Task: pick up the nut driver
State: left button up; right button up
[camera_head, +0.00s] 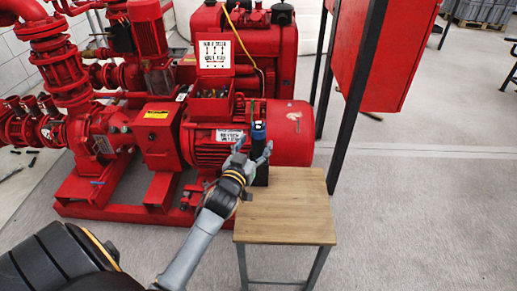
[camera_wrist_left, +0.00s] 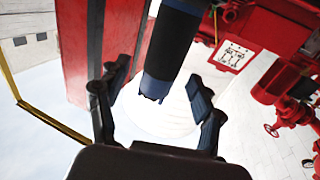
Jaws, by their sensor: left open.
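The nut driver appears to be the dark upright cylinder with a blue top (camera_head: 258,131), at the far left corner of the small wooden table (camera_head: 288,205). In the left wrist view a thick black shaft with blue ends (camera_wrist_left: 172,48) comes down from the top, between the fingers in the picture. My left gripper (camera_head: 254,154) is at this cylinder, on its near side, and partly covers it. Its fingers, also in the left wrist view (camera_wrist_left: 158,78), are spread apart with visible gaps to the shaft. I cannot tell whether the shaft is fully between them. My right gripper is not in view.
A red motor (camera_head: 292,135) and pump set stand right behind the table. An open red box (camera_head: 212,104) with tools inside sits on top of the motor. A red cabinet (camera_head: 385,55) on black legs stands at the back right.

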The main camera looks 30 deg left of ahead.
pick_arm(q)
jog(key=x, duration=0.4)
jog(key=shift+r+b, duration=0.1)
jog(key=shift+b, duration=0.2)
jog(key=shift+s, duration=0.1)
jog(key=c, duration=1.3)
jog(key=shift+r, duration=0.2)
jog(key=shift+c, duration=0.5)
